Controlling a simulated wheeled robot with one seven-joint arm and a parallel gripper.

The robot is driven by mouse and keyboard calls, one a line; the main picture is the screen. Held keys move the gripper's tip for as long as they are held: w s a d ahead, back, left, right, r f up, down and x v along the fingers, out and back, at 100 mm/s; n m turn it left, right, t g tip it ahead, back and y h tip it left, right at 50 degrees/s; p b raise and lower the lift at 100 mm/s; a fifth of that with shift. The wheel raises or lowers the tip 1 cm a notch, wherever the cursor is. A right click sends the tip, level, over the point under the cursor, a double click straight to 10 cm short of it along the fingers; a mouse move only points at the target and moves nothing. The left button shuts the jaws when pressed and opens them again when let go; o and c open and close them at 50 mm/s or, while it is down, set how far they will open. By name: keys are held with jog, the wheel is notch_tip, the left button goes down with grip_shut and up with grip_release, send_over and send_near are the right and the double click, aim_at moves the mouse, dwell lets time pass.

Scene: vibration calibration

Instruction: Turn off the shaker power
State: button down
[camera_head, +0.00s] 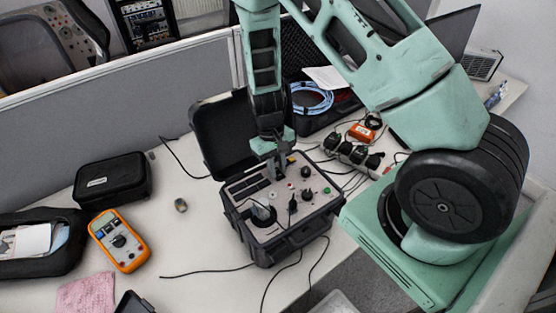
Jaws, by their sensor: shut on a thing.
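The shaker unit (280,217) is a black case with a grey control panel, standing on the white table at the picture's centre. Its black lid (222,130) stands open behind it. The panel carries black knobs, a green button (327,190), a small red part and dark display windows. My gripper (278,172) reaches down from above onto the back part of the panel. Its fingers are shut on a small control there, which they mostly hide. I cannot tell the position of that control or whether the power is on.
An orange multimeter (118,240), a black pouch (112,180) and a pink cloth (87,295) lie to the left. Power plugs (352,151) and cables lie behind right. Black cables trail from the case's front. A grey partition (110,105) borders the table's back.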

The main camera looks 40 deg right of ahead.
jog(key=shift+w, duration=0.1)
jog(key=c, duration=1.3)
grip_release()
jog(key=b+v, duration=0.1)
jog(key=v, duration=0.7)
jog(key=b+v, duration=0.2)
jog(key=v, duration=0.7)
jog(key=shift+w+r, duration=0.15)
jog(key=shift+w, duration=0.15)
jog(key=shift+a, duration=0.1)
jog(key=s+a+r+n+b, duration=0.2)
jog(key=s+a+r+n, duration=0.15)
jog(key=s+a, duration=0.7)
jog(key=s+a+n+t, duration=0.1)
jog(key=s+a, duration=0.1)
jog(key=s, duration=0.2)
jog(key=s+a+n, duration=0.2)
jog(key=s+a, duration=0.1)
jog(key=s, duration=0.2)
jog(key=s+a+n+t+b, duration=0.1)
jog(key=s+a+n, duration=0.1)
jog(key=s, duration=0.2)
jog(key=shift+s+a+t, duration=0.15)
jog(key=shift+a+t, duration=0.15)
